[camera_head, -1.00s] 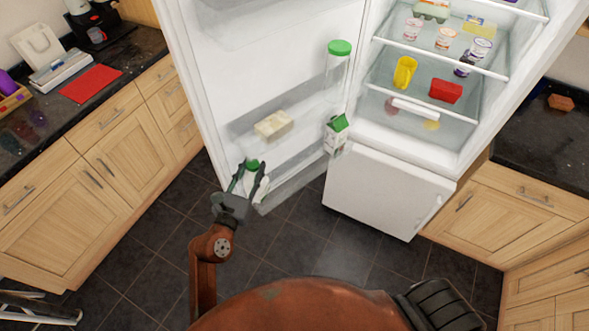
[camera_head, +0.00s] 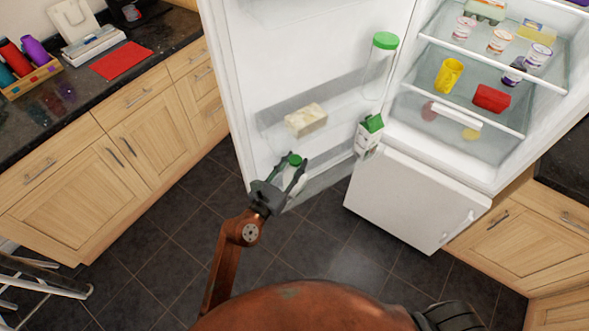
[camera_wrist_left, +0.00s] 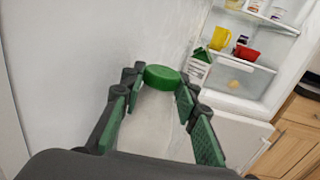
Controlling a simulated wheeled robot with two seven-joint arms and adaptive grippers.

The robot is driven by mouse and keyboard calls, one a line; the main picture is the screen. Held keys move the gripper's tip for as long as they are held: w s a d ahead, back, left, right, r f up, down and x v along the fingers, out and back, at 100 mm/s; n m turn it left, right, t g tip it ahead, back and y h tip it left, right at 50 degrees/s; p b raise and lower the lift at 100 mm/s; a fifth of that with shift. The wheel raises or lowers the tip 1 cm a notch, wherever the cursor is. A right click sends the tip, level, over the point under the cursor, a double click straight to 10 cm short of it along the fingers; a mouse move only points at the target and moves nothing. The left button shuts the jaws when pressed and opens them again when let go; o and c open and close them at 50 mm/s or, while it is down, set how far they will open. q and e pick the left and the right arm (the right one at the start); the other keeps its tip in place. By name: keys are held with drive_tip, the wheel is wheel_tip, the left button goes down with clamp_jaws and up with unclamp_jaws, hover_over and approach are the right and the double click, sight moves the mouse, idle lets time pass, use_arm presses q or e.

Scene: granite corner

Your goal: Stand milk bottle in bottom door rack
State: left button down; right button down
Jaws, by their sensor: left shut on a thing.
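The milk bottle, with a green cap (camera_head: 296,160) and a pale body, is between the fingers of my left gripper (camera_head: 291,168), at the lower part of the open fridge door. In the left wrist view the green cap (camera_wrist_left: 162,77) and white body (camera_wrist_left: 155,125) sit between the green finger pads of the left gripper (camera_wrist_left: 155,95), which is shut on it. The bottom door rack (camera_head: 330,178) is beside and behind the gripper. The bottle's base is hidden, so I cannot tell whether it rests in the rack. My right gripper is not in view.
A green-and-white carton (camera_head: 368,136) stands at the rack's right end. A pale block (camera_head: 305,119) and a green-lidded clear jar (camera_head: 382,65) are in the door above. The fridge shelves hold a yellow jug (camera_head: 449,74) and a red container (camera_head: 491,97). Floor in front is open.

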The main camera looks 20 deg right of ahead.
sight(291, 175)
use_arm(q)
wheel_tip(291, 175, down, 3)
drive_tip(key=shift+w+f+b, duration=0.1)
drive_tip(key=shift+b, duration=0.45)
drive_tip(key=shift+r, duration=0.2)
drive_tip(key=shift+f, duration=0.1)
drive_tip(key=c, duration=2)
unclamp_jaws()
drive_tip(key=shift+f, duration=0.2)
drive_tip(key=o, duration=0.5)
drive_tip(key=shift+r, duration=0.3)
drive_tip(key=p+v, duration=0.1)
drive_tip(key=v, duration=1.1)
drive_tip(key=shift+f, duration=0.15)
